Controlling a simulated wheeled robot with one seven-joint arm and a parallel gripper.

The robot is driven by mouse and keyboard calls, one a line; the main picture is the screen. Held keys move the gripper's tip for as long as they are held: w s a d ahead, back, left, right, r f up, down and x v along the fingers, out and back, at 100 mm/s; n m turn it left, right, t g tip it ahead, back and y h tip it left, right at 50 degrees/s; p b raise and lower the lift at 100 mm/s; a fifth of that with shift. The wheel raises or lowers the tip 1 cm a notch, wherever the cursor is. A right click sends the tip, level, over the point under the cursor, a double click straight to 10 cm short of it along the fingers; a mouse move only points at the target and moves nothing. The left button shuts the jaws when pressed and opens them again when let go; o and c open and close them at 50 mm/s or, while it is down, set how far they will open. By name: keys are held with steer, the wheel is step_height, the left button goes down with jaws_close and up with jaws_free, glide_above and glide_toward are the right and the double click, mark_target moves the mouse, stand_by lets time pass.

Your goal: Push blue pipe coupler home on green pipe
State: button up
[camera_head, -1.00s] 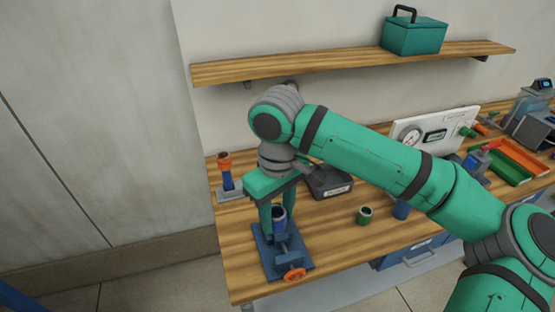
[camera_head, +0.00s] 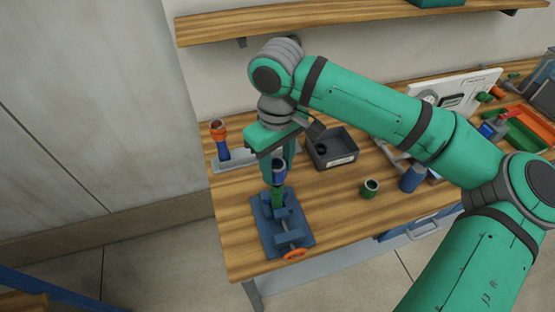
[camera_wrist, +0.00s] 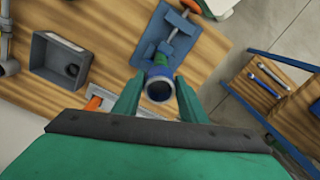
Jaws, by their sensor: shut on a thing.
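The blue pipe coupler (camera_head: 279,173) is upright between the two fingers of my gripper (camera_head: 280,167), which is shut on it. In the wrist view the coupler (camera_wrist: 159,86) shows its dark open end between the fingertips (camera_wrist: 159,95). The green pipe (camera_head: 277,198) stands directly below the coupler in the head view, at the blue vise (camera_head: 267,234). The joint between coupler and pipe is small, so I cannot tell how deep the pipe sits.
A dark grey bin (camera_head: 334,158) stands behind the vise. The bench front beside the vise is clear.

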mark_target(278, 180)
steer(key=shift+f, duration=0.7)
steer(key=shift+s+d+f, duration=0.1)
steer(key=shift+s+f, duration=0.05)
steer(key=shift+f, duration=1.45)
stand_by(2.5)
steer(key=o, duration=0.9)
steer(key=shift+r, duration=0.1)
steer(key=shift+r, duration=2.15)
steer(key=shift+o, duration=0.3)
steer(key=o, duration=0.5)
